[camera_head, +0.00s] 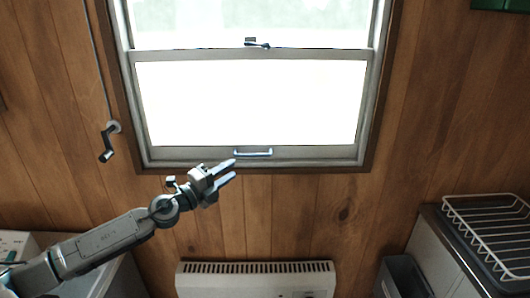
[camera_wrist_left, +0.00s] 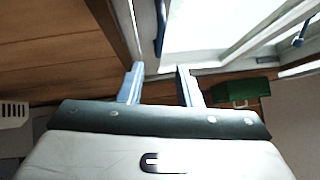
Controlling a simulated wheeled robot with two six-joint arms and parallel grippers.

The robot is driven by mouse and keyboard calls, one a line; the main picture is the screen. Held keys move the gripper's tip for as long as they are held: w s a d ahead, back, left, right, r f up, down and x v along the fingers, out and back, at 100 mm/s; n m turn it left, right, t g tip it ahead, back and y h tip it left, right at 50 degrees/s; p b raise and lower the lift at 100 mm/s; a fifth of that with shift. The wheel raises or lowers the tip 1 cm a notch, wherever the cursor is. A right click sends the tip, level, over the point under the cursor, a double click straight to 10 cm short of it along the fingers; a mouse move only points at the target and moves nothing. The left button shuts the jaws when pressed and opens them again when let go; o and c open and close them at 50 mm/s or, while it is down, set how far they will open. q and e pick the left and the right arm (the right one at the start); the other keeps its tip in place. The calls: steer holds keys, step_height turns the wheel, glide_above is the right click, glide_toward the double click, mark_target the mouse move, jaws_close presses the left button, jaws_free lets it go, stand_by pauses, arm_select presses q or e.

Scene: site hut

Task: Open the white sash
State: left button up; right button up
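The white sash (camera_head: 200,153) is the lower pane of the window, with its bottom rail down at the sill. A pale bar handle (camera_head: 253,153) sits on that bottom rail. A dark latch (camera_head: 258,43) is on the rail where the two panes meet; it seems to show in the left wrist view (camera_wrist_left: 300,35). My left gripper (camera_head: 234,170) is just below and left of the handle, apart from it. In the left wrist view its two fingers (camera_wrist_left: 158,72) are spread with nothing between them, and the handle (camera_wrist_left: 160,28) appears beyond them. My right gripper is not in view.
A crank (camera_head: 107,142) on a rod hangs on the wall left of the window. A white heater (camera_head: 256,279) is below. A wire dish rack (camera_head: 490,228) stands on the right counter, beside a dark bin (camera_head: 404,277).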

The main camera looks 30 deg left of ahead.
mark_target(251, 156)
arm_select(q)
steer(key=shift+p+x, duration=4.4)
steer(key=shift+x, duration=0.8)
steer(key=shift+f, duration=0.1)
jaws_close()
